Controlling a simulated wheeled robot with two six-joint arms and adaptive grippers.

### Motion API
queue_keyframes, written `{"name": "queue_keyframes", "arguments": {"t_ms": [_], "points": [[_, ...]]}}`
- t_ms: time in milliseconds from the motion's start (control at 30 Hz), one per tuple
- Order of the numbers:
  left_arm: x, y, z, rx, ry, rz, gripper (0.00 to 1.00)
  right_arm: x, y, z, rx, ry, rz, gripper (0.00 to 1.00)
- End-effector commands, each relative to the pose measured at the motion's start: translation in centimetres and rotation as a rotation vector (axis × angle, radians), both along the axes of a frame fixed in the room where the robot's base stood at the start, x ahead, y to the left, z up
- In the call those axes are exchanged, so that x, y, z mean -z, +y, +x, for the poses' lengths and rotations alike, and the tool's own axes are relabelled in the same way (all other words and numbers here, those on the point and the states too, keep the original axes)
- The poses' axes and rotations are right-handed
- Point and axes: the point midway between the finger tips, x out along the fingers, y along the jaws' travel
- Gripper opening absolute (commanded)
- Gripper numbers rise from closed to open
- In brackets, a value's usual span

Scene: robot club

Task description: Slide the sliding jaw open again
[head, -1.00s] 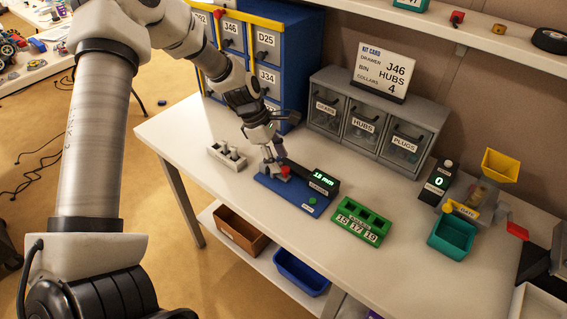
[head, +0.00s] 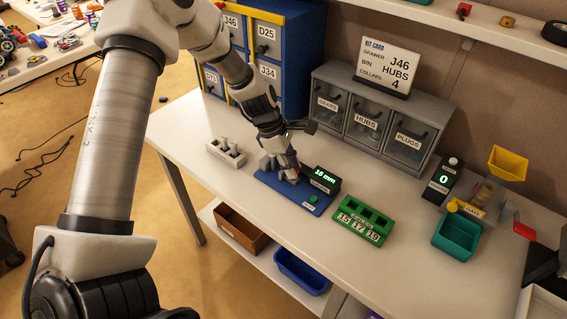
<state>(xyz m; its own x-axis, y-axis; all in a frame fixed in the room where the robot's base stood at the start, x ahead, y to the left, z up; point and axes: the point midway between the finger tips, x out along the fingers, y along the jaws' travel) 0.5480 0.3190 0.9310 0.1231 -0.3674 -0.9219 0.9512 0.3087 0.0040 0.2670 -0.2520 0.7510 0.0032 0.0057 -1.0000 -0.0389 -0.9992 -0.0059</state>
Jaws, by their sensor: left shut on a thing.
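The measuring gauge has a blue base (head: 318,201) on the white table, with a dark display block (head: 327,180) that reads what looks like 18 mm and a green button on the base. My left gripper (head: 289,174) is low over the left end of the gauge, where the sliding jaw is. It is shut on the sliding jaw, which is mostly hidden behind the fingers. My right gripper is not in view.
A white rack with pegs (head: 226,152) stands left of the gauge. A green tray (head: 362,221) marked 15, 17, 19 stands to its right. Grey bins (head: 380,120) and a blue drawer cabinet (head: 297,55) stand behind. A teal bin (head: 457,234) is farther right.

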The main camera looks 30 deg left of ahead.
Motion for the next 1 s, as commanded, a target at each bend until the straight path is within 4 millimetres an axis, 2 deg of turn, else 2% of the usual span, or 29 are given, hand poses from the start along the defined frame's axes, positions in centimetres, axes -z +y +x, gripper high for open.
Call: {"name": "queue_keyframes", "arguments": {"t_ms": [33,133,400,433,500,833,1000], "points": [[0.7,-0.9,-0.3,0.004,0.006,0.002,0.00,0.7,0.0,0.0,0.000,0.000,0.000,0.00],[0.6,-1.8,-0.4,0.002,0.006,0.003,0.00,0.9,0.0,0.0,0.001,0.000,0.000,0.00],[0.5,-1.9,-0.5,0.000,0.007,0.003,0.00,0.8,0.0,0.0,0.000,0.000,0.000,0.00],[0.5,-1.9,-0.5,0.000,0.008,0.003,0.32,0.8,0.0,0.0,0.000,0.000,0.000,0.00],[0.5,-1.9,-0.5,0.000,0.006,0.002,0.51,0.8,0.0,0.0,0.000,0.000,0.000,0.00],[-0.1,-1.8,-0.3,-0.001,0.002,0.001,0.51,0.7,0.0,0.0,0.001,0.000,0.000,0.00],[-2.6,-0.8,-0.5,-0.002,-0.002,-0.001,0.51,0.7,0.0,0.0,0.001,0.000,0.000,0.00]]}}
